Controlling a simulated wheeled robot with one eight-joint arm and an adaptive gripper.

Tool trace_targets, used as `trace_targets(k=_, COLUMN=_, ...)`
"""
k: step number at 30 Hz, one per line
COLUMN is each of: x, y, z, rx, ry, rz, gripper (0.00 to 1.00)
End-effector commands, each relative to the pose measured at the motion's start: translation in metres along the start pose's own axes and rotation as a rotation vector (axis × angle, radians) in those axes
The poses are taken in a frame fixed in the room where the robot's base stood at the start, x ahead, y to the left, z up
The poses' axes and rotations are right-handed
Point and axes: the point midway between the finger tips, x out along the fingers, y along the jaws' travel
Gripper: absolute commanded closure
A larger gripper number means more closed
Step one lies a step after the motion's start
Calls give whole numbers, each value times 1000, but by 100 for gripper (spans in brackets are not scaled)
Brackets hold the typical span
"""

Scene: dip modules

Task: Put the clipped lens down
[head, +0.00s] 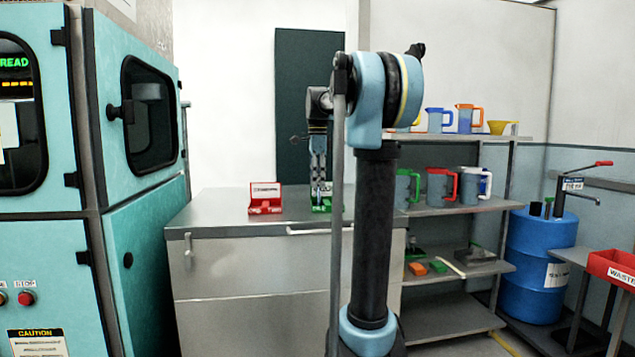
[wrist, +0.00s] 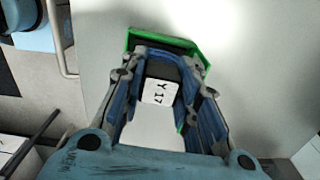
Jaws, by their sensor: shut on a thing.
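My gripper (head: 319,182) points down over the worktop, and its fingers also show in the wrist view (wrist: 166,68). Between the fingers is a piece with a white face (wrist: 159,92) marked "Y 17" and a dark top edge. I take it for the clipped lens, though its full shape is hidden by the fingers. The gripper is shut on it. A green tray (head: 327,207) lies directly under the gripper, and its green rim (wrist: 130,42) shows around the fingertips in the wrist view. I cannot tell whether the piece touches the tray floor.
A red tray (head: 265,208) with a white label stands left of the green one on the grey worktop (head: 225,208). A shelf (head: 450,207) with jugs stands right. A teal machine (head: 140,230) stands left. The worktop between the trays is clear.

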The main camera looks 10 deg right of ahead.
Motion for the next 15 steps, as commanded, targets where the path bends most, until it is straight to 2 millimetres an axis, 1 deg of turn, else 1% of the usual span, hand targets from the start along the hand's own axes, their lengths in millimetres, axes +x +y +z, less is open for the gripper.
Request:
trace_targets(k=6, x=1, y=0, z=0, rx=0, ry=0, rz=0, gripper=100)
trace_targets(k=7, x=1, y=0, z=0, rx=0, ry=0, rz=0, gripper=67)
trace_targets(k=8, x=1, y=0, z=0, rx=0, ry=0, rz=0, gripper=60)
trace_targets(k=9, x=1, y=0, z=0, rx=0, ry=0, rz=0, gripper=51)
trace_targets(k=15, x=1, y=0, z=0, rx=0, ry=0, rz=0, gripper=51)
